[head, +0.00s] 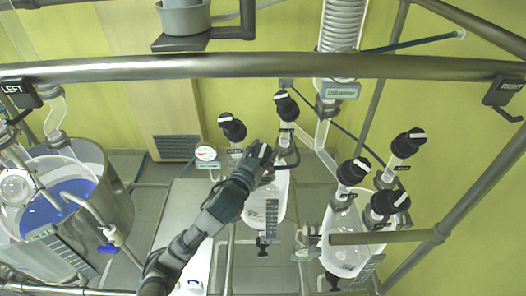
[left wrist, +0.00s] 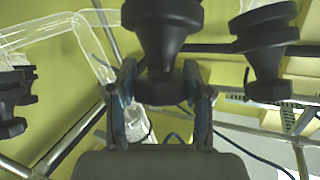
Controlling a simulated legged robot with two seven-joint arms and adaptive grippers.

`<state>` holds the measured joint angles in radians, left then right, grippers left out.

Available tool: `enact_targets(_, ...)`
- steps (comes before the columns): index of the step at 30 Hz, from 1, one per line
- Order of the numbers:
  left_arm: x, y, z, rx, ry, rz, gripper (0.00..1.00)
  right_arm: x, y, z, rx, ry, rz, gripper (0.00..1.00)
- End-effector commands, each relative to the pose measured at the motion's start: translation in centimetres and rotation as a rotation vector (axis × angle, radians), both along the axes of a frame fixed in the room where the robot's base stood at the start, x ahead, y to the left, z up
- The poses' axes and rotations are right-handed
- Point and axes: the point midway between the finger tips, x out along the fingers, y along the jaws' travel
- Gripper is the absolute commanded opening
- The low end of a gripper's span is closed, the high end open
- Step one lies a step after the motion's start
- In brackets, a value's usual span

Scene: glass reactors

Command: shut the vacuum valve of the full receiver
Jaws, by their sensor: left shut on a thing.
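My left gripper (head: 260,160) reaches up from below in the head view and is shut on a black valve knob at the top of the left glass receiver (head: 272,200). In the left wrist view the fingers (left wrist: 160,100) stand on both sides of the black knob (left wrist: 162,35). Two more black knobs with white bars, one at left (head: 232,127) and one behind (head: 286,106), stand on this receiver. The right glass receiver (head: 345,240) carries several similar knobs (head: 353,171). The fill levels and most label words are too small to tell. My right gripper is not seen.
A round gauge (head: 206,153) is left of the gripper. In the wrist view another black knob (left wrist: 265,45) is close at right.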

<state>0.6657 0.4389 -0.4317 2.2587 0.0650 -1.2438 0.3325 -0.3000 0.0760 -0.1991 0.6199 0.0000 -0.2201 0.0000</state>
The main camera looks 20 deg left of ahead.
Motion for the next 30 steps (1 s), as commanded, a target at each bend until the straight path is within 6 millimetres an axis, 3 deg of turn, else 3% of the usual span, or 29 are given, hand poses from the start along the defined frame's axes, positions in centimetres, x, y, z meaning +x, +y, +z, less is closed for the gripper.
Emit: enact_targets(30,0.16,0.12,0.33,0.446,0.125,-0.806,0.15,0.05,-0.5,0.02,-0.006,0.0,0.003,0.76)
